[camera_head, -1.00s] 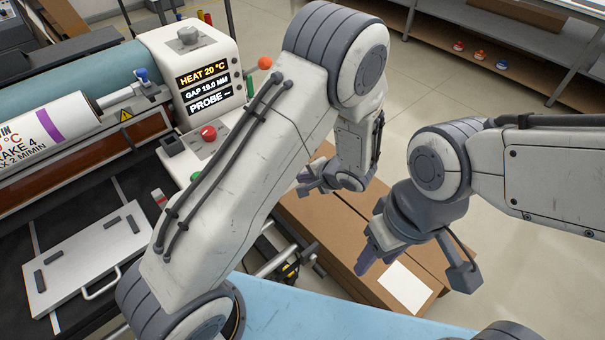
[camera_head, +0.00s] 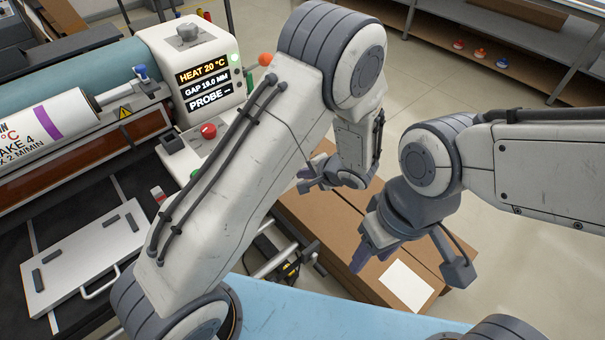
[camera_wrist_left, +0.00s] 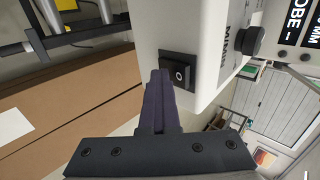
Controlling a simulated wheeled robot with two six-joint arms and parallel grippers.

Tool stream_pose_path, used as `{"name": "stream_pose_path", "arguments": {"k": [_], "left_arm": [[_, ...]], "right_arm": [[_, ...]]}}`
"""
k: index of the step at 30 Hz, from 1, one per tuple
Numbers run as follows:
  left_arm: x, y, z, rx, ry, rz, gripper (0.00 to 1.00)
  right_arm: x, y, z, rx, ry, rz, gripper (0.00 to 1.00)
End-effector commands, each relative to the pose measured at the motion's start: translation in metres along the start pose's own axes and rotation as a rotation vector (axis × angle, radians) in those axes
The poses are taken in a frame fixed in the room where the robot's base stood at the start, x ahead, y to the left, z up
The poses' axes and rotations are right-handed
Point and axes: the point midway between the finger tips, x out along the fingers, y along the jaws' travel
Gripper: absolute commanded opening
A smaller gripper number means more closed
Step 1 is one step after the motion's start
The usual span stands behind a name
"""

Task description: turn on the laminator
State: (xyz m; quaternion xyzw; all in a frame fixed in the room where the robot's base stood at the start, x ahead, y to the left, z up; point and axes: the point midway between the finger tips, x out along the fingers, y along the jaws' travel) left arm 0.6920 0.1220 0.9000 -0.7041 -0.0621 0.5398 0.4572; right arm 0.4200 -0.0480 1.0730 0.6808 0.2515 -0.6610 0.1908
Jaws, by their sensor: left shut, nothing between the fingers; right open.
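The laminator's white control box (camera_head: 188,50) stands at the upper left in the head view, with a display reading HEAT 20 °C, GAP 19.0 MM and PROBE. A pale green lamp (camera_head: 234,58) beside the display looks lit. In the left wrist view a black rocker switch (camera_wrist_left: 180,74) marked O sits on the side of a white housing (camera_wrist_left: 205,35). My left gripper (camera_head: 304,186) is shut and empty; its fingertips (camera_wrist_left: 158,76) are right beside the switch, and I cannot tell whether they touch it. My right gripper (camera_head: 362,257) is open and empty above the cardboard.
A red knob (camera_head: 209,130) stands on the panel below the display. A metal plate with a handle (camera_head: 88,258) lies on the dark bed at left. Cardboard boxes (camera_head: 325,235) with a white sheet (camera_head: 407,286) stand beyond the blue surface (camera_head: 290,310).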

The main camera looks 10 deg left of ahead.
Motion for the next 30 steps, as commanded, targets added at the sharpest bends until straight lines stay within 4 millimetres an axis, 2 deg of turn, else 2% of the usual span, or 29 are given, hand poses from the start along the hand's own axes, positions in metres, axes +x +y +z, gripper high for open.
{"name": "stream_pose_path", "arguments": {"k": [7, 20, 26, 30], "left_arm": [[-0.009, -0.011, 0.0, -0.003, 0.0, -0.005, 0.0], [-0.013, -0.007, -0.002, -0.002, 0.002, -0.006, 0.0], [-0.036, 0.012, -0.004, -0.005, 0.0, -0.003, 0.0], [-0.07, 0.009, -0.005, -0.01, 0.003, -0.003, 0.0]], "right_arm": [[-0.004, 0.0, 0.0, 0.0, 0.0, 0.0, 0.5], [-0.002, 0.0, 0.0, 0.0, 0.0, 0.0, 0.5], [0.004, 0.0, 0.0, 0.0, 0.0, 0.0, 0.5], [0.009, 0.001, 0.001, 0.0, 0.0, 0.0, 0.5]]}}
